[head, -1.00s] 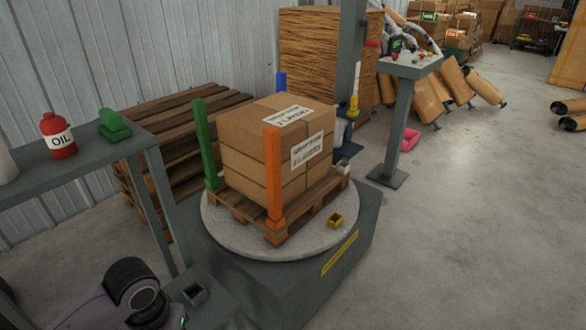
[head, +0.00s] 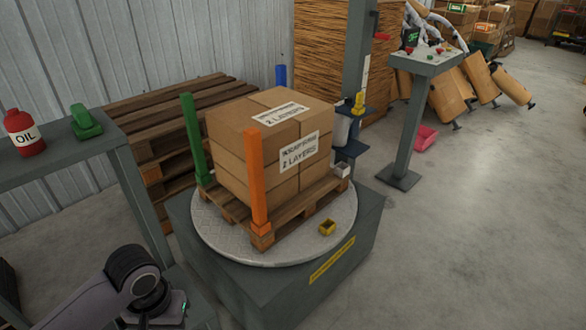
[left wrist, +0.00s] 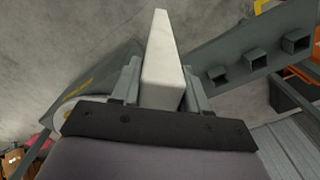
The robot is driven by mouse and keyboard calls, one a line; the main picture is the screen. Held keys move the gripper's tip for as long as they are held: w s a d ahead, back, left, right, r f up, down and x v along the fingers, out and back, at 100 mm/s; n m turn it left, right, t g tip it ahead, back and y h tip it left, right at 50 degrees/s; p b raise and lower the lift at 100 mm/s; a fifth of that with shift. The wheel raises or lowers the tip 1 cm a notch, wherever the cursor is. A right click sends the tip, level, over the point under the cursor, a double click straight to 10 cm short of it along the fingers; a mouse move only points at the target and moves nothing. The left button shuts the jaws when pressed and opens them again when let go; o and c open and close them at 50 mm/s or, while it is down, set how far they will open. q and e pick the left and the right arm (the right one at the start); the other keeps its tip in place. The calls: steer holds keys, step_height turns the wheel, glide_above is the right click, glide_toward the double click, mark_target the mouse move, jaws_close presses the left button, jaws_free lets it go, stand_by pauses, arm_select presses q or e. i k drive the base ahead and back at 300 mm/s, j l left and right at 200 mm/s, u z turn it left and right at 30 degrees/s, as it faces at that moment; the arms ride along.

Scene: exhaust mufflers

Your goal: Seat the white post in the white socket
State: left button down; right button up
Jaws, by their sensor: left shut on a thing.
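The white post (left wrist: 163,62) is held in my left gripper (left wrist: 163,82), which is shut on it in the left wrist view. The post points away from the gripper toward the top of that view. The white socket (head: 343,171) is a small open square holder at the right corner of the wooden pallet (head: 300,205) in the head view. My left arm shows at the lower left of the head view, but its gripper and the post do not show there. The post is apart from the socket. My right gripper is not in view.
Orange (head: 256,180), green (head: 195,140) and blue (head: 280,77) posts stand around the boxes (head: 245,140). A yellow socket (head: 327,228) sits on the turntable (head: 225,243). A grey column (head: 352,75) stands behind. A shelf (head: 60,160) is at left.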

mark_target(295, 127)
steer(key=i+l+u, duration=0.1)
steer(key=l, duration=0.25)
steer(key=i+l+u, duration=0.1)
steer(key=i+l, duration=0.15)
steer(key=l, duration=0.15)
steer(key=i+l+u, duration=0.15)
steer(key=l, duration=0.2)
steer(key=i+l+u, duration=0.1)
steer(key=l, duration=0.3)
steer(key=i+l+u, duration=0.1)
steer(key=l, duration=0.3)
steer(key=i+l+u, duration=0.1)
steer(key=l, duration=0.25)
steer(key=i+l+u, duration=0.1)
steer(key=l, duration=0.3)
steer(key=i+l, duration=0.15)
steer(key=l, duration=0.25)
steer(key=i+l+u, duration=0.15)
steer(key=l, duration=0.25)
steer(key=l+u, duration=0.1)
steer(key=l, duration=0.3)
steer(key=i, duration=0.05)
